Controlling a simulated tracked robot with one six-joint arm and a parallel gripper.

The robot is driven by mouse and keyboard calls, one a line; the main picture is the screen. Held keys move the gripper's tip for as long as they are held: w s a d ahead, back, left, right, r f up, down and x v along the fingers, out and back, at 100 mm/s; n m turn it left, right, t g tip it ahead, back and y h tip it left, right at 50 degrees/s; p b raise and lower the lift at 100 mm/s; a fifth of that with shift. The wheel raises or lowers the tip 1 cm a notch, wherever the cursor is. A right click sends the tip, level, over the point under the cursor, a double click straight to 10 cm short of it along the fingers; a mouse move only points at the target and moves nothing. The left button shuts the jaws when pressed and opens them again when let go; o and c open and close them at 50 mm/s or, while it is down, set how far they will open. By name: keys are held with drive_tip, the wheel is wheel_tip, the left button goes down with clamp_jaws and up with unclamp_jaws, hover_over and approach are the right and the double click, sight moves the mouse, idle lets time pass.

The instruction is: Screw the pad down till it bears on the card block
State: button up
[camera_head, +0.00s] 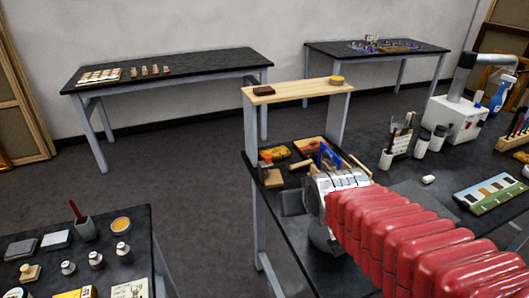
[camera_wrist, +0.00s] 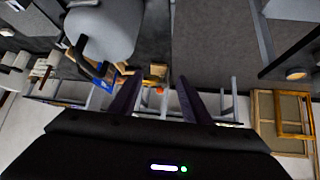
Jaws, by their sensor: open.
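My gripper (camera_wrist: 157,97) shows in the wrist view with its two dark fingers apart and nothing between them. In the head view my red-sleeved arm reaches over the near bench and hides the fingers. A small blue frame (camera_head: 328,156), perhaps the clamp with the pad, stands on the bench just beyond the wrist. A blue part (camera_wrist: 121,80) also shows left of the fingers in the wrist view. A small wooden block (camera_wrist: 156,72) and an orange spot (camera_wrist: 160,90) show beyond the fingertips. I cannot make out the pad or the card block.
A raised wooden shelf (camera_head: 296,91) crosses the bench's far end. Trays (camera_head: 273,153) and small items crowd beneath it.

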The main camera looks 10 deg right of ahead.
drive_tip(key=w+f+t, duration=0.2)
drive_tip(key=w, duration=0.6)
drive_tip(key=w+f+t, duration=0.2)
drive_tip(key=w, duration=0.7)
drive_tip(key=n+t+y, duration=0.1)
drive_tip(key=t+y, duration=0.1)
drive_tip(key=t, duration=0.3)
approach(266, 155)
drive_tip(key=shift+s+d+f, duration=0.15)
drive_tip(key=shift+d+f, duration=0.1)
drive_tip(key=shift+f, duration=0.1)
drive_tip(key=w, duration=0.4)
drive_tip(key=w+a, duration=0.1)
drive_tip(key=w, duration=0.8)
drive_tip(key=shift+w+a, duration=0.2)
drive_tip(key=shift+w, duration=0.15)
drive_tip(key=shift+c, duration=0.4)
drive_tip(key=c, duration=1)
drive_tip(key=shift+o, duration=0.2)
drive_tip(key=shift+d+m+h, duration=0.2)
drive_tip(key=shift+m+h, duration=0.3)
drive_tip(key=shift+h, duration=0.3)
